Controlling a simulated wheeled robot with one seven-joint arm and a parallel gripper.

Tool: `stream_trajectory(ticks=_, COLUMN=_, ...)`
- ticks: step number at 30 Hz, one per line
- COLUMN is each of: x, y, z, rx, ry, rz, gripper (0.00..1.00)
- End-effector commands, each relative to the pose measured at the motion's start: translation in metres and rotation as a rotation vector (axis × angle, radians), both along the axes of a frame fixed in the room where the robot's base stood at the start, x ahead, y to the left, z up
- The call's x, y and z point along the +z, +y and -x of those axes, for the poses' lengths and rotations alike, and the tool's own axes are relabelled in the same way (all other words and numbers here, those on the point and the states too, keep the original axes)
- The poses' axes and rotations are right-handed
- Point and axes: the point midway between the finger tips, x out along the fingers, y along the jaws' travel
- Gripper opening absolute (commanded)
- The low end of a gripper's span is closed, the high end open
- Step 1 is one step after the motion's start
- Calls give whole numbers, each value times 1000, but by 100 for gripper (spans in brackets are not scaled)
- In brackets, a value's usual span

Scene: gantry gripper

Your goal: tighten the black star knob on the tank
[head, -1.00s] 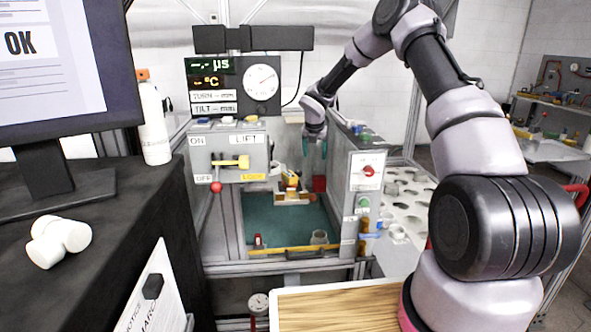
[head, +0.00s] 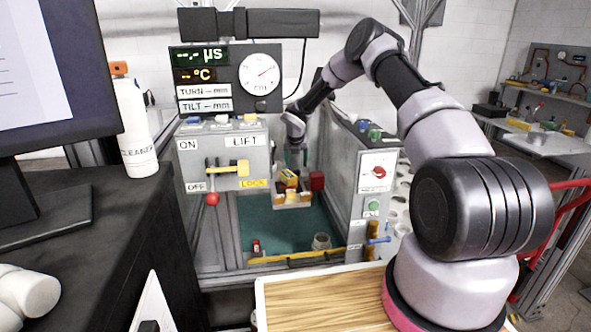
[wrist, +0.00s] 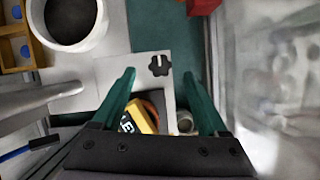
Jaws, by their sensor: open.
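The black star knob (wrist: 159,65) shows in the wrist view on a pale grey plate (wrist: 110,68), with a light bar across its top. I cannot make it out in the head view. My gripper (wrist: 159,74) is open, its two teal fingers apart on either side of the knob in the picture. The knob lies beyond the fingertips, and nothing shows between them in grip; the gap in depth is hard to tell. In the head view my gripper (head: 296,158) hangs down at the back of the tank (head: 275,240), which has a teal floor.
A yellow block (wrist: 142,116) lies below the knob in the wrist view, near a small grey cup (wrist: 186,122). A white round vessel (wrist: 97,28) stands upper left. A red block (head: 317,181) is right of the gripper in the head view. The control panel (head: 375,185) bounds the right.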

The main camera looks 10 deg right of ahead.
Motion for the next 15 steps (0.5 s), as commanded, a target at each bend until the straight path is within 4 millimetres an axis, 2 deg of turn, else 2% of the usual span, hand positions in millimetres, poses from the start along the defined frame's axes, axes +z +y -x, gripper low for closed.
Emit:
stream_trajectory(ticks=1, x=-10, y=-1, z=-4, rx=-1, ry=1, rz=-1, gripper=76)
stream_trajectory(ticks=6, x=-32, y=-2, z=-13, rx=-1, ry=0, rz=-1, gripper=76)
stream_trajectory(ticks=15, x=-42, y=-3, z=-18, rx=1, ry=-2, rz=1, gripper=76)
